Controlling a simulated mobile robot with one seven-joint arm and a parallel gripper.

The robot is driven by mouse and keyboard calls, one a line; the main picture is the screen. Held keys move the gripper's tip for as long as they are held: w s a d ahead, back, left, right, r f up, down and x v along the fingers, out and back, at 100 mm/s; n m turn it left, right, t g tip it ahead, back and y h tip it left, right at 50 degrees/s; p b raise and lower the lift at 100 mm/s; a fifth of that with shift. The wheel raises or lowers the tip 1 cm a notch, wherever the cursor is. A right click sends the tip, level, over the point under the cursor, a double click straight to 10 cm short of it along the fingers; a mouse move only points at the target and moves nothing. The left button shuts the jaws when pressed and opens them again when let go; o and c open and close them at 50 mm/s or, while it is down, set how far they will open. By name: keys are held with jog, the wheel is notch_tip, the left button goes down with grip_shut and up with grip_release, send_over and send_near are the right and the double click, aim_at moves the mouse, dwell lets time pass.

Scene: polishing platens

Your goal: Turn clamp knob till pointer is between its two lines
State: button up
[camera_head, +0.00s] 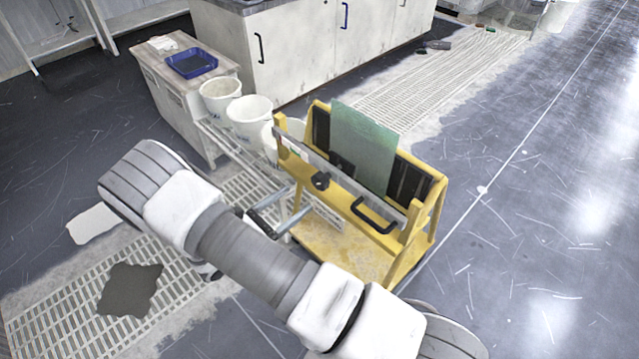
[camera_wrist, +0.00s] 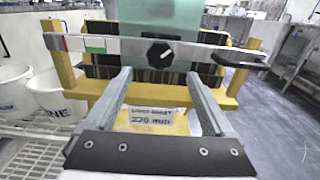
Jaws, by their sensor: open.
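The clamp knob (camera_wrist: 159,53) is black and round, with a white pointer mark, on a grey bar (camera_wrist: 190,50) across the yellow stand. In the wrist view its pointer slants up to the right. The knob also shows in the head view (camera_head: 320,181). The bar has a white, red and green strip (camera_wrist: 85,44) left of the knob. I cannot make out the two lines. My gripper (camera_wrist: 160,80) is open and empty, its fingers reaching toward the bar, below the knob and apart from it. In the head view my gripper (camera_head: 278,212) is left of the stand.
A yellow stand (camera_head: 335,250) holds an upright green plate (camera_head: 362,145). A black handle (camera_head: 375,215) sticks out from the bar, right of the knob. White buckets (camera_head: 250,115) stand behind on the left. A label (camera_wrist: 152,116) hangs below the bar. Open floor lies at right.

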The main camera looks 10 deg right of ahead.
aim_at(316, 184)
jog(key=b+x, duration=0.1)
jog(key=x, duration=0.8)
jog(key=shift+w+d, duration=0.15)
jog(key=shift+d, duration=0.15)
jog(key=shift+c, duration=0.3)
jog(key=c, duration=1.3)
jog(key=m+b, duration=0.1)
jog(key=m, duration=0.3)
jog(key=shift+a+m+b, duration=0.1)
jog(key=shift+m+b, duration=0.75)
jog(key=shift+m, duration=1.75)
jog(key=shift+w+r, duration=0.1)
